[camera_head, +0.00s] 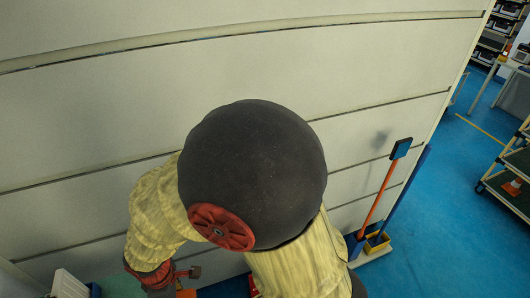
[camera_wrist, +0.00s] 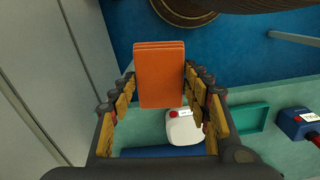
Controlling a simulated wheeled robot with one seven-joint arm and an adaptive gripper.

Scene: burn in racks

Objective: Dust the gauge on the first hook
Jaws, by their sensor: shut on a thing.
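My gripper (camera_wrist: 160,88) is shut on an orange block (camera_wrist: 160,74) with a ribbed top edge, held between its yellow-padded fingers in the wrist view. I cannot tell from its visible face whether it is a duster. In the head view my arm covers the middle, and only a bit of orange shows at the bottom edge. I cannot make out a gauge or a hook in either view.
Beyond the fingers are a white container with a red cap (camera_wrist: 184,128), a green tray (camera_wrist: 250,118) and a blue labelled item (camera_wrist: 297,122). A pale panelled wall (camera_head: 90,110) stands close by.

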